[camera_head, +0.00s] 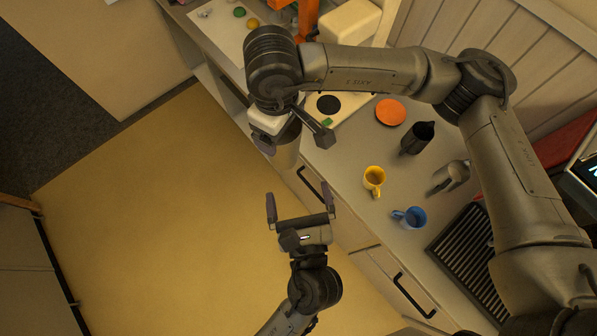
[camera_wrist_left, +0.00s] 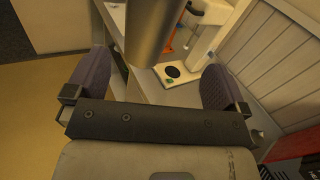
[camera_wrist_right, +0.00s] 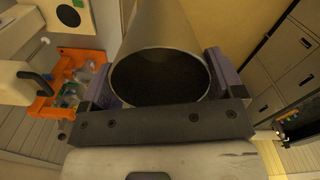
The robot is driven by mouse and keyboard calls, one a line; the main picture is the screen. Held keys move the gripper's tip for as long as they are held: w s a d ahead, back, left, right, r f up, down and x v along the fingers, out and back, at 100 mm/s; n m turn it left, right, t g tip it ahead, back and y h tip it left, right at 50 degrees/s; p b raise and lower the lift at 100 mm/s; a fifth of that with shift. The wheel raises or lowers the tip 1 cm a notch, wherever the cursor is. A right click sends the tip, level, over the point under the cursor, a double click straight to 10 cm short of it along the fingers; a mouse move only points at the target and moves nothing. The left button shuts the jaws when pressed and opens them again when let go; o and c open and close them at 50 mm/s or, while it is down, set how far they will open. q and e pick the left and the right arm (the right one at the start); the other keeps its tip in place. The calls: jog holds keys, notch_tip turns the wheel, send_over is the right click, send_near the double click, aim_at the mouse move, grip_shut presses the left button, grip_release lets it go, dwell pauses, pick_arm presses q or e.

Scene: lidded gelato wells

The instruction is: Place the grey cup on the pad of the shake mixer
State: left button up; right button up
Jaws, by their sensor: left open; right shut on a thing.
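The grey cup (camera_head: 288,152) is a plain metal cylinder. My right gripper (camera_head: 281,138) is shut around it, and in the right wrist view the cup (camera_wrist_right: 160,35) sits between the fingers with its dark round opening facing the camera. In the head view the cup shows at the counter's front edge, near the mixer. The cream shake mixer (camera_head: 349,22) stands on the counter, its round black pad (camera_head: 328,104) bare beside a green button. The pad also shows in the left wrist view (camera_wrist_left: 172,71). My left gripper (camera_head: 299,197) is open and empty, below the cup in the picture.
On the counter are an orange disc (camera_head: 390,112), a dark pitcher (camera_head: 417,138), a steel pitcher (camera_head: 450,177), a yellow mug (camera_head: 374,180), a blue mug (camera_head: 411,216) and a black grate (camera_head: 466,250). An orange holder (camera_wrist_right: 48,105) stands near the mixer. The floor at left is clear.

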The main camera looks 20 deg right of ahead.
aim_at(292, 155)
pick_arm(q)
jog(key=shift+m, duration=0.3)
jog(key=w, duration=0.4)
jog(key=w+d, duration=0.1)
jog(key=w, duration=0.7)
jog(key=shift+d, duration=0.4)
pick_arm(e)
jog(key=shift+a, duration=0.1)
pick_arm(q)
jog(key=shift+s+d+r, duration=0.1)
jog(key=shift+d, duration=0.05)
jog(key=c, duration=0.9)
pick_arm(e)
jog(key=shift+s+a, duration=0.1)
pick_arm(q)
jog(key=shift+o, duration=0.2)
pick_arm(e)
jog(key=o, duration=1.1)
